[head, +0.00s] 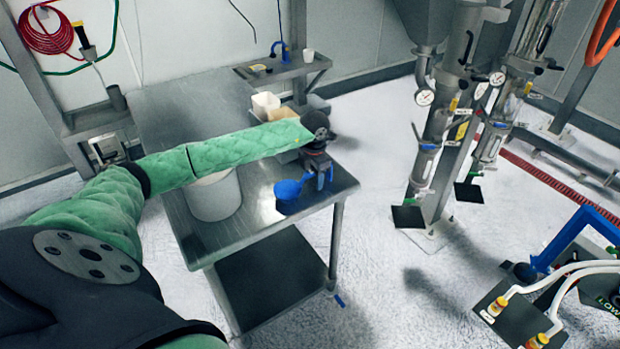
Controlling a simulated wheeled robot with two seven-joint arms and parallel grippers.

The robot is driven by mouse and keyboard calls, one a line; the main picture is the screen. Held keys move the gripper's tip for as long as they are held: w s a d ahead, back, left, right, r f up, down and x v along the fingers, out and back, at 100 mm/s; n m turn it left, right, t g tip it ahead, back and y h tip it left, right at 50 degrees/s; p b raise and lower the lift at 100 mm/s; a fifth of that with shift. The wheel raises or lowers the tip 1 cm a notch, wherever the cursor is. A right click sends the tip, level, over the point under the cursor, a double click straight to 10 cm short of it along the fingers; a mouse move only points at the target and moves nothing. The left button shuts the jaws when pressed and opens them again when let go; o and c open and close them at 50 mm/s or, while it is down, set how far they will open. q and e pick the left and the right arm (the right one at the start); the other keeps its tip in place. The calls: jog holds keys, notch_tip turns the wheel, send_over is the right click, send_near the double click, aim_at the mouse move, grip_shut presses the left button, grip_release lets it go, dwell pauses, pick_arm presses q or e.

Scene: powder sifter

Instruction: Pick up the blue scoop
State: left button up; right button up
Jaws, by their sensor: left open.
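The blue scoop (287,194) sits on the steel table (240,231) near its right front part. My left arm, in a green quilted sleeve, reaches in from the left across the table. My left gripper (325,176) is at the table's right edge, just right of and a little above the scoop in the picture. It is small in view, with blue parts at its fingers, and it is open. I cannot tell whether it touches the scoop. My right gripper is not in view.
A white bucket (214,197) stands on the table left of the scoop, partly hidden behind my arm. White containers (265,103) stand farther back. Steel pipework with gauges (437,130) rises at the right. A blue frame (572,240) stands at lower right.

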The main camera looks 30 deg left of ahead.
pick_arm(q)
grip_shut()
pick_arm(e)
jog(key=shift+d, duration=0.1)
pick_arm(q)
jog(key=shift+r, duration=0.2)
notch_tip(320, 180, up, 4)
jog(key=shift+f+p, duration=0.1)
jog(key=shift+p, duration=0.35)
jog(key=d+r+p, duration=0.1)
jog(key=d+r, duration=0.5)
jog(key=d, duration=0.5)
jog(key=shift+w+d+r, duration=0.25)
jog(key=shift+d+r, duration=0.05)
jog(key=shift+r, duration=0.1)
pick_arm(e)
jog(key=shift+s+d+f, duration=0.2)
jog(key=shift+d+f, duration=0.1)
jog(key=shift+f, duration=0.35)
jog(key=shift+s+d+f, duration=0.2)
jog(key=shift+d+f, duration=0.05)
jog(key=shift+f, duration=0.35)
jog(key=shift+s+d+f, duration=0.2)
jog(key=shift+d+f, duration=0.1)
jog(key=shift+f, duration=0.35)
